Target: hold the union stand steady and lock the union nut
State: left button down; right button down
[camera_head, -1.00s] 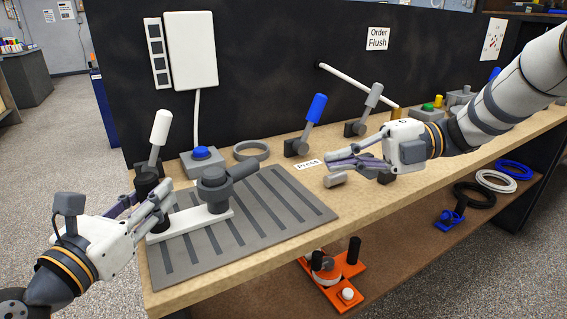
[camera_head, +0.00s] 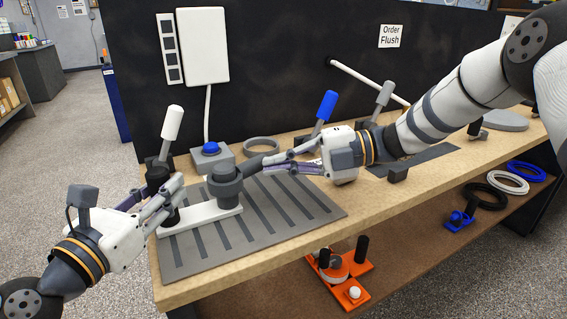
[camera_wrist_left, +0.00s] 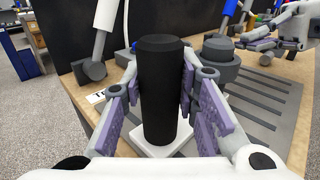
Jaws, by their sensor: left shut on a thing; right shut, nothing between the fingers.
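The union stand has a white base plate (camera_head: 203,219) lying on the grey slatted mat.
The grey slatted mat (camera_head: 296,211) lies under the stand. Behind stand a white-handled lever (camera_head: 172,124), a blue button box (camera_head: 211,155), a grey ring (camera_head: 262,146) and a blue-handled lever (camera_head: 326,106). An orange fixture (camera_head: 345,276) and several tubing coils (camera_head: 508,182) are on the lower shelf.

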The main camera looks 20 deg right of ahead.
jog(key=shift+w+a+f, duration=0.15)
jog(key=shift+w+a, duration=0.05)
jog(key=shift+w, duration=0.65)
jog(key=s+d, duration=0.1)
jog(key=s+d+r, duration=0.1)
jog(key=s, duration=0.1)
jog(key=shift+r, duration=0.1)
pick_arm(q)
jog(key=c, duration=1.2)
grip_release()
pick_arm(e)
jog(key=v, duration=1)
jog(key=shift+w, duration=0.25)
jog(key=shift+d, duration=0.1)
